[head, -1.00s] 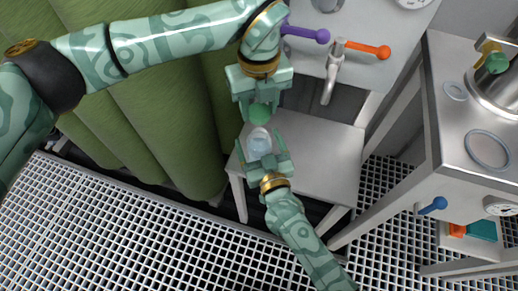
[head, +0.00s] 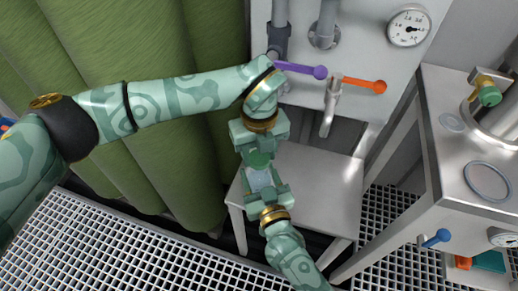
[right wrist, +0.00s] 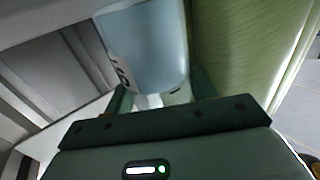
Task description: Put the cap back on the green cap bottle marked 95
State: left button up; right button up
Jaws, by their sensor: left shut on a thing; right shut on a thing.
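The green cap (head: 259,159) is held in my left gripper (head: 258,152), which is shut on it above the small steel table. The pale, translucent bottle (head: 261,180) is directly below the cap in the head view, and my right gripper (head: 266,192) is shut around it. The cap looks to be at or just over the bottle's mouth; I cannot tell if they touch. In the right wrist view the bottle (right wrist: 155,45) shows large between the fingers, with a dark marking on its left side that I cannot read. Its mouth and the cap are out of that view.
The steel table (head: 325,185) has a bare top. Behind it a panel carries a purple-handled valve (head: 305,70), an orange-handled valve (head: 362,84) and a gauge (head: 408,28). A steel bench (head: 470,140) is at right.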

pick_arm(q)
jog(key=shift+f, duration=0.2)
dwell(0.4)
jog(key=shift+f, duration=0.8)
jog(key=shift+f, duration=0.55)
